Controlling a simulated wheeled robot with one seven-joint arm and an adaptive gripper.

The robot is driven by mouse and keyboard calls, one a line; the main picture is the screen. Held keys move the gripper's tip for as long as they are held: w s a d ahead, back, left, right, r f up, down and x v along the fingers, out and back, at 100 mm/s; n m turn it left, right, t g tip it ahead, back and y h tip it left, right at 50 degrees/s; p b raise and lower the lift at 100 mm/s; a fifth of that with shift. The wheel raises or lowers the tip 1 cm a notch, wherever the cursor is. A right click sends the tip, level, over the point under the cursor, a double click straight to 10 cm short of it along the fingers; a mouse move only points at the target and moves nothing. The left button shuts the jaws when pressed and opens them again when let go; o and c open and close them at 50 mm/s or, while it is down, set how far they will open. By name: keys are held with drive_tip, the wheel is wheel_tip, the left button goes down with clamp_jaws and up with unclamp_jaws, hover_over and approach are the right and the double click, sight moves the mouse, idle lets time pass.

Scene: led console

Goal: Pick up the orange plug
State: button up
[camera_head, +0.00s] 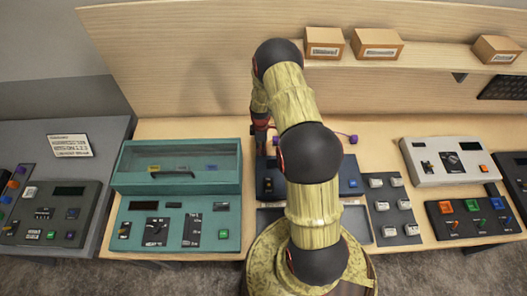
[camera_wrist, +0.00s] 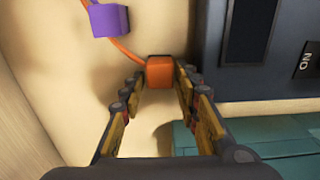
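The orange plug (camera_wrist: 160,72) is a small block on an orange cable and shows in the wrist view over the pale wooden surface. My gripper (camera_wrist: 160,78) is open, with one finger on each side of the plug near the fingertips. Narrow gaps seem to show between the plug and the fingers. In the head view my gripper (camera_head: 262,145) points down behind the console, left of my arm. I cannot make out the orange plug there.
A purple plug (camera_wrist: 109,20) lies near the orange cable; a purple end (camera_head: 353,139) shows right of my arm. A dark blue console box (camera_wrist: 260,50) stands close on the right. The teal console (camera_head: 175,220) is left, the white console (camera_head: 445,160) right.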

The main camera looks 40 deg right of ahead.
drive_tip(key=shift+f, duration=0.5)
drive_tip(key=shift+r, duration=0.1)
drive_tip(key=shift+c, duration=1)
clamp_jaws()
